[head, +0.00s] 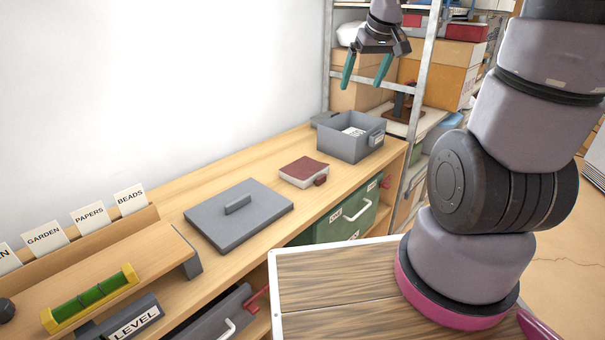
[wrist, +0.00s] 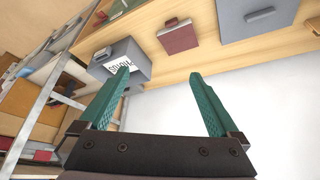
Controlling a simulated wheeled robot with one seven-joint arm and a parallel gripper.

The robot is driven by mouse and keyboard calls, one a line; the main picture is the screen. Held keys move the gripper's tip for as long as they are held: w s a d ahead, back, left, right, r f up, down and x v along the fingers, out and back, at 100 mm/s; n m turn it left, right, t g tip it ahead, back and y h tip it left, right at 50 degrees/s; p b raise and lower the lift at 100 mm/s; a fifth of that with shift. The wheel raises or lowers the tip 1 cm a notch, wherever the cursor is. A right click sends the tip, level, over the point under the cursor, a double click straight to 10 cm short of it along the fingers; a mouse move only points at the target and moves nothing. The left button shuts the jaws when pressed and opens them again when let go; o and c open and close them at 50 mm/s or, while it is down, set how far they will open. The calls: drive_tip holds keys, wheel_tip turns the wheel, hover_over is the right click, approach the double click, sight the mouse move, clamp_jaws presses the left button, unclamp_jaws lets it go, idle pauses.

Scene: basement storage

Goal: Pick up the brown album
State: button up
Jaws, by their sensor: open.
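The brown album (head: 303,170) is a small reddish-brown book with pale page edges and a dark red tab at its front. It lies flat on the wooden shelf top, between a grey lid and an open grey box. It also shows in the wrist view (wrist: 178,38), near the top middle. My gripper (head: 365,84) is open and empty, with green fingers. It is up in the air above and behind the grey box, apart from the album. In the wrist view the fingers (wrist: 165,83) are spread wide with nothing between them.
The open grey box (head: 350,148) holds a white label card and stands right of the album. The grey lid (head: 238,212) with a handle lies to its left. A metal rack (head: 425,65) with cardboard boxes stands behind. A green drawer (head: 345,217) is under the shelf top.

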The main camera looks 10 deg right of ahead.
drive_tip(key=w+f+n+g, duration=0.1)
drive_tip(key=w+f+n, duration=0.15)
drive_tip(key=f, duration=0.35)
drive_tip(key=w+f+n, duration=0.1)
drive_tip(key=w+f, duration=0.3)
drive_tip(key=f, duration=0.2)
drive_tip(key=n+y, duration=0.2)
drive_tip(key=n, duration=0.1)
approach(322, 177)
drive_tip(key=f, duration=0.2)
drive_tip(key=shift+g, duration=0.4)
drive_tip(key=x, duration=0.3)
drive_tip(key=w+x, duration=0.1)
drive_tip(key=x, duration=0.2)
drive_tip(key=shift+w+a+f, duration=0.15)
drive_tip(key=shift+w+a, duration=0.05)
drive_tip(key=shift+a, duration=0.05)
drive_tip(key=c, duration=1.2)
